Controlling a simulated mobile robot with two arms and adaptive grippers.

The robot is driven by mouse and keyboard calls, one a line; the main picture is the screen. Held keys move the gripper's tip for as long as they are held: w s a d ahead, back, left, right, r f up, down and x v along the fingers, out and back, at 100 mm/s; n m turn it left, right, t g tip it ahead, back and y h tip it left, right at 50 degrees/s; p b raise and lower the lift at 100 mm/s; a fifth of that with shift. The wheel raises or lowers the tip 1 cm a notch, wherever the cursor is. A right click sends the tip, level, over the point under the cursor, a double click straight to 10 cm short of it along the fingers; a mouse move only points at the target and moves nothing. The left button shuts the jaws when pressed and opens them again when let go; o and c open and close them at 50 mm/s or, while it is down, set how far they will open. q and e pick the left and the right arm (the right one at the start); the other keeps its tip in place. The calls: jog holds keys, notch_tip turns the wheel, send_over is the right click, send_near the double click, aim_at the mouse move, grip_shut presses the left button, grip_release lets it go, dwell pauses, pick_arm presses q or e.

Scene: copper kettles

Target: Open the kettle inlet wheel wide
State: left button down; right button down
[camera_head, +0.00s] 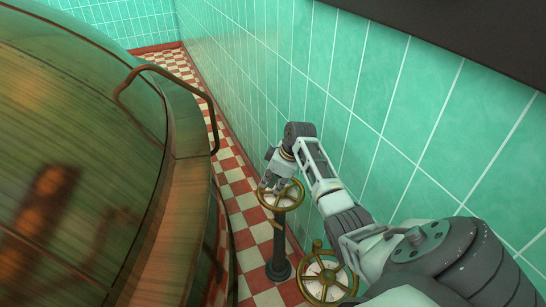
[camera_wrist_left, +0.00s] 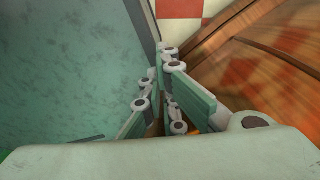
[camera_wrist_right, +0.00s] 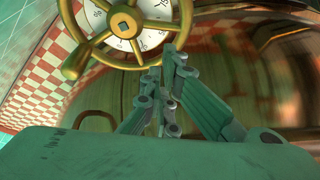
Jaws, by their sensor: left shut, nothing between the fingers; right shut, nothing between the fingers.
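A brass handwheel (camera_head: 292,202) with a pale dial face stands on a dark post, and a second brass handwheel (camera_head: 327,298) sits lower and nearer me. No label shows which is the inlet wheel. My right gripper (camera_head: 268,185) is shut and empty at the post wheel's far left rim, partly covering it. In the right wrist view a spoked wheel (camera_wrist_right: 123,27) with a knob handle (camera_wrist_right: 75,63) lies just beyond the shut fingertips (camera_wrist_right: 163,65); contact is unclear. My left gripper (camera_wrist_left: 165,60) is shut and empty in the left wrist view, and outside the head view.
A large copper kettle (camera_head: 70,130) with a bent handrail (camera_head: 165,72) fills the left. A green tiled wall (camera_head: 370,100) runs along the right. Between them is a narrow strip of red and white checked floor (camera_head: 240,190). A dark panel (camera_head: 460,25) overhangs at top right.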

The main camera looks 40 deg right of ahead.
aim_at(266, 193)
jog(key=x, duration=0.4)
jog(key=shift+w+f+b, duration=0.15)
jog(key=shift+f+b, duration=0.15)
jog(key=shift+f, duration=0.05)
jog(key=shift+w+a+f, duration=0.1)
jog(key=shift+w+f, duration=0.1)
jog(key=shift+f, duration=0.3)
pick_arm(q)
jog(key=shift+w+d+f, duration=0.35)
jog(key=shift+w+d, duration=0.2)
jog(key=shift+w, duration=0.2)
pick_arm(e)
jog(key=shift+f, duration=0.1)
pick_arm(q)
jog(key=shift+s+a, duration=0.2)
jog(key=shift+s, duration=0.1)
pick_arm(e)
jog(key=shift+s+n, duration=0.2)
jog(key=shift+n, duration=0.1)
